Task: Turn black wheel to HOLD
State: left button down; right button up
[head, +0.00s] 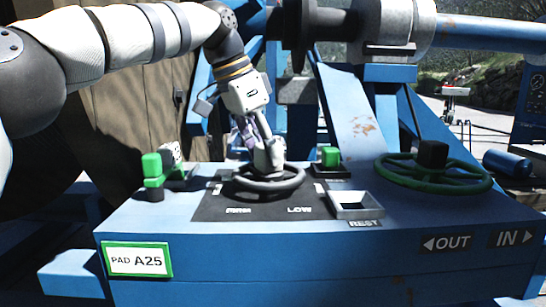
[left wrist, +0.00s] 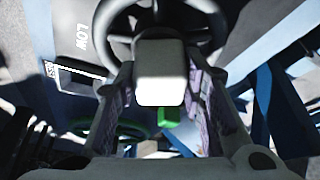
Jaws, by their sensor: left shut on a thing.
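The black wheel (head: 268,186) lies flat on a dark plate on top of the blue console. Its rim also shows at the top of the left wrist view (left wrist: 112,30). The plate reads LOW at its front right; another label at front left is too blurred to read. I cannot make out the word HOLD. My left gripper (head: 266,146) points down over the wheel's middle. Its fingers are shut on the wheel's grey block (left wrist: 160,72), seen between them in the left wrist view. My right gripper is in neither view.
A green wheel (head: 433,178) with a black block is at the right. Green-topped controls stand left (head: 152,167) and behind (head: 330,156). A square REST frame (head: 356,206) sits front right. The blue console (head: 300,262) bears PAD A25, OUT and IN signs. Blue beams rise behind.

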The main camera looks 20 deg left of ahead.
pick_arm(q)
jog(key=shift+s+m+g, duration=0.2)
jog(key=shift+m+g, duration=0.1)
jog(key=shift+m, duration=0.3)
jog(key=shift+w+f+m, duration=0.2)
jog(key=shift+w+m, duration=0.05)
jog(key=shift+m, duration=0.05)
jog(key=shift+w, duration=0.1)
jog(key=shift+r, duration=0.15)
jog(key=c, duration=1)
grip_release()
jog(key=shift+c, duration=0.2)
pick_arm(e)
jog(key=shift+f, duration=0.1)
pick_arm(q)
jog(key=shift+r, duration=0.1)
